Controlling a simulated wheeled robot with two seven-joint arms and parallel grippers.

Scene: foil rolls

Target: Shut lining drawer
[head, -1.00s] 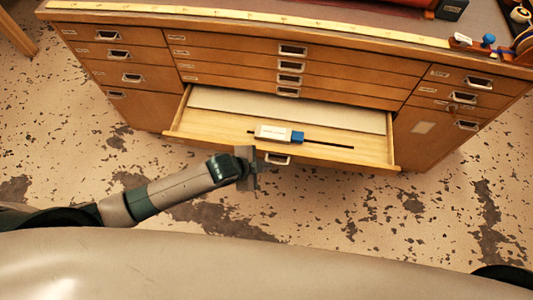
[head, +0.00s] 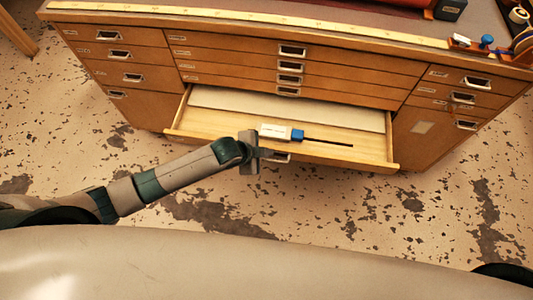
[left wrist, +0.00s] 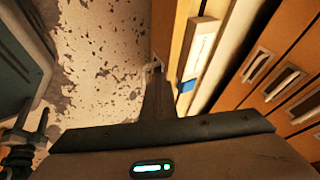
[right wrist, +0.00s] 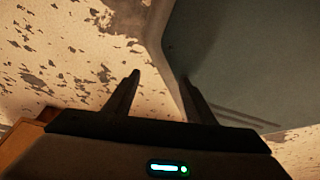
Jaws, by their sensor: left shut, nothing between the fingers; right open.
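The lining drawer (head: 225,125) is pulled out at the bottom of the middle column of a wooden cabinet. Its front carries a metal handle (head: 281,157), partly hidden by my gripper. My left gripper (head: 261,153) is shut and empty, at the drawer front just left of the handle. In the left wrist view its fingers (left wrist: 157,92) point at the drawer front (left wrist: 164,35); whether they touch it I cannot tell. My right gripper (right wrist: 160,88) is open and empty, seen only in the right wrist view.
Inside the drawer lie a pale sheet (head: 290,106), a white box with a blue end (head: 275,131) and a thin dark strip (head: 330,143). The other drawers (head: 290,67) look shut. A yellow ruler (head: 250,17) runs along the cabinet top. The speckled floor (head: 330,210) in front is clear.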

